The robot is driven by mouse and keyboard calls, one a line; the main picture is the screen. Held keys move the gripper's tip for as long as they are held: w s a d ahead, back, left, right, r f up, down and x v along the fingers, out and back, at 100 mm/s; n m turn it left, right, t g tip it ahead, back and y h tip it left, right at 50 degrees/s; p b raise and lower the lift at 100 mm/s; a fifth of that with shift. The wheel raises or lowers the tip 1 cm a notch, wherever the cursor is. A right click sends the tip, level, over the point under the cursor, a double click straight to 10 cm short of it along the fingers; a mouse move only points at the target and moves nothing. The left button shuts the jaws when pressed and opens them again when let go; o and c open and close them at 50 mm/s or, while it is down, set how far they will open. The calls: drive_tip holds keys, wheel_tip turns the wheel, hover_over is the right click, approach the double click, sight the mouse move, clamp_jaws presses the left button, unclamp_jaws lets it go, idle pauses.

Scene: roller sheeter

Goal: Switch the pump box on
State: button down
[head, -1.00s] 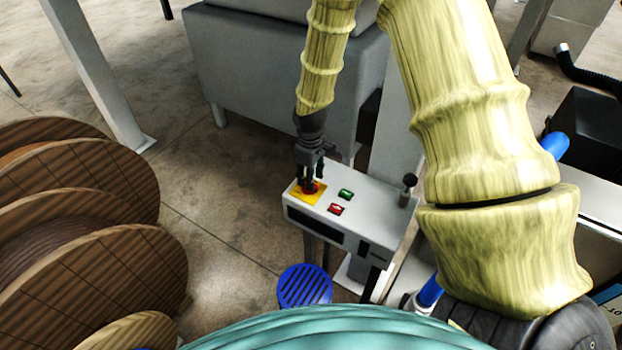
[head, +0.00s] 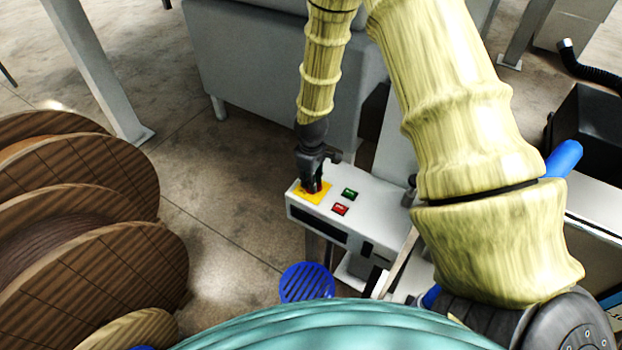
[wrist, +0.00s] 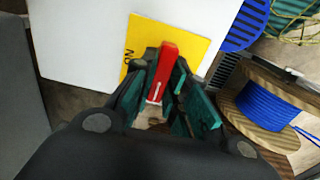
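The pump box (head: 365,225) is a white box with a yellow plate (head: 322,197) at its left end. A red switch handle with a white line stands on the plate; it shows between my fingers in the wrist view (wrist: 163,72). The letters "ON" are on the plate's left part there (wrist: 129,63). My gripper (head: 314,187) points down over the plate, with its fingers close against both sides of the red handle (wrist: 165,75). In the head view my fingers hide most of the handle. Which mark the handle points at, I cannot tell.
A green button (head: 349,194) and a red button (head: 340,209) sit just right of the plate. A dark knobbed lever (head: 409,195) stands at the box's right end. Wooden reels (head: 120,265) stand to the left. A blue slatted round thing (head: 307,282) is in front of the box.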

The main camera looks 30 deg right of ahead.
drive_tip(key=shift+s+d+r, duration=0.15)
drive_tip(key=shift+r, duration=0.2)
drive_tip(key=m+b, duration=0.1)
drive_tip(key=m, duration=0.2)
drive_tip(key=shift+f+m, duration=0.1)
drive_tip(key=shift+m, duration=0.3)
drive_tip(key=m+b, duration=0.1)
drive_tip(key=m, duration=0.3)
drive_tip(key=shift+m, duration=0.3)
drive_tip(key=m, duration=0.4)
drive_tip(key=shift+m, duration=0.3)
drive_tip(key=m, duration=0.4)
drive_tip(key=shift+m, duration=0.6)
